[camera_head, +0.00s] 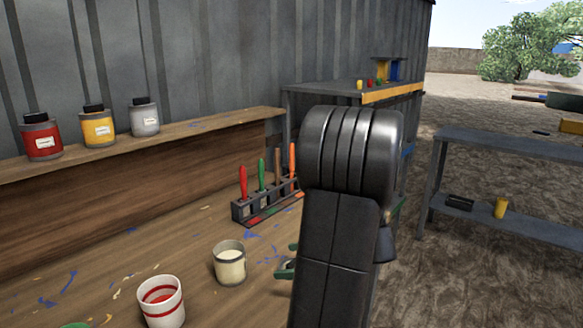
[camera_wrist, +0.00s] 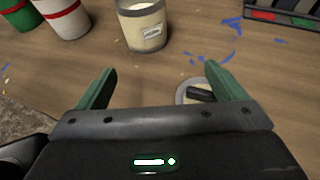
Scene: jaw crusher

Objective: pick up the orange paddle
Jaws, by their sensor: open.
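The orange paddle (camera_head: 292,158) stands upright at the right end of a dark rack (camera_head: 240,210) on the wooden bench, in the head view. Its lower part is partly hidden by my arm. Red, green and brown handles stand to its left in the same rack. In the wrist view only a corner of the rack (camera_wrist: 285,17) shows at the top right, and the orange paddle is not seen. My gripper (camera_wrist: 163,70) is open and empty above the bench, with its green fingers apart. It is nearer the camera than the rack, mostly hidden behind my arm in the head view.
A cream-filled cup (camera_head: 230,264) and a red-striped cup (camera_head: 161,302) stand on the bench left of my gripper. A round dish with a dark object (camera_wrist: 198,94) lies by the right finger. Jars (camera_head: 98,127) line the back ledge.

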